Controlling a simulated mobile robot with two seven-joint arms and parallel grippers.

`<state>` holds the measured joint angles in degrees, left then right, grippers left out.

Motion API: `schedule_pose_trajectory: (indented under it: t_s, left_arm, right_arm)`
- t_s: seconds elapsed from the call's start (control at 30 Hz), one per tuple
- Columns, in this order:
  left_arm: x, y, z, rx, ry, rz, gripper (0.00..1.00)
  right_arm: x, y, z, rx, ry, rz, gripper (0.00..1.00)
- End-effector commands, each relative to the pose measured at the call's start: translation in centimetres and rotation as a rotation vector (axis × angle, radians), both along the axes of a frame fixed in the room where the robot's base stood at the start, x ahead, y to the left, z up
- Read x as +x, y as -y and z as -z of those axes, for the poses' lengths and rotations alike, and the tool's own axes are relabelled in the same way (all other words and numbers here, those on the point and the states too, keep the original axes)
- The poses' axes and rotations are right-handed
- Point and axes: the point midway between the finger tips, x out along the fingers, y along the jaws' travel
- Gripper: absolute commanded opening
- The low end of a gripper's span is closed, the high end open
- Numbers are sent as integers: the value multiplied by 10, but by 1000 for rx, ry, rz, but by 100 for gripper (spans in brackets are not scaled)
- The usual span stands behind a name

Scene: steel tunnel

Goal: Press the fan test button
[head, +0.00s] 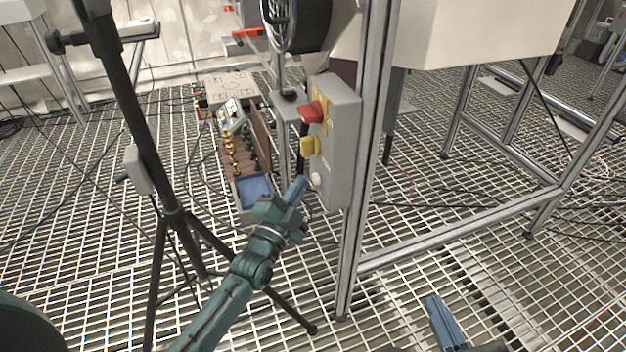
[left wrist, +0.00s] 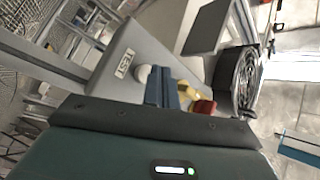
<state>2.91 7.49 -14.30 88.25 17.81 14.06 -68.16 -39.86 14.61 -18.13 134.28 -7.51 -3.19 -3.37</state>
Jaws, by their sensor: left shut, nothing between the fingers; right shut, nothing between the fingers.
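A grey control box (head: 338,135) is mounted on a metal post. It carries a red button (head: 312,111), a yellow knob (head: 310,146) and, lowest, a white round button (head: 316,179). In the left wrist view the white button (left wrist: 144,74) sits beside a label that reads TEST. My left gripper (head: 298,186) is shut and empty, with its tips close beside the white button. In the left wrist view its fingers (left wrist: 161,87) partly overlap the button's edge; I cannot tell whether they touch. My right gripper (head: 440,318) is shut and empty, low at the right.
A black fan (head: 296,22) is above the box. A dark tripod (head: 130,110) stands at the left. An open case with a blue tray (head: 252,188) lies behind my left gripper. The metal frame post (head: 362,180) is just right of the box. The grating floor is mostly clear.

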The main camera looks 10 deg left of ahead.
Motion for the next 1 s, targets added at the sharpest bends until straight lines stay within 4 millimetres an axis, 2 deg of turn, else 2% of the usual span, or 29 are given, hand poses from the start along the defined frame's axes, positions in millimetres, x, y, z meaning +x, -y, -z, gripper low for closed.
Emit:
schedule_pose_trajectory:
  t_s: [1.0]
  left_arm:
    - [5,8,0,0,0,0,0]
  right_arm:
    - [2,0,-3,1,7,1,0]
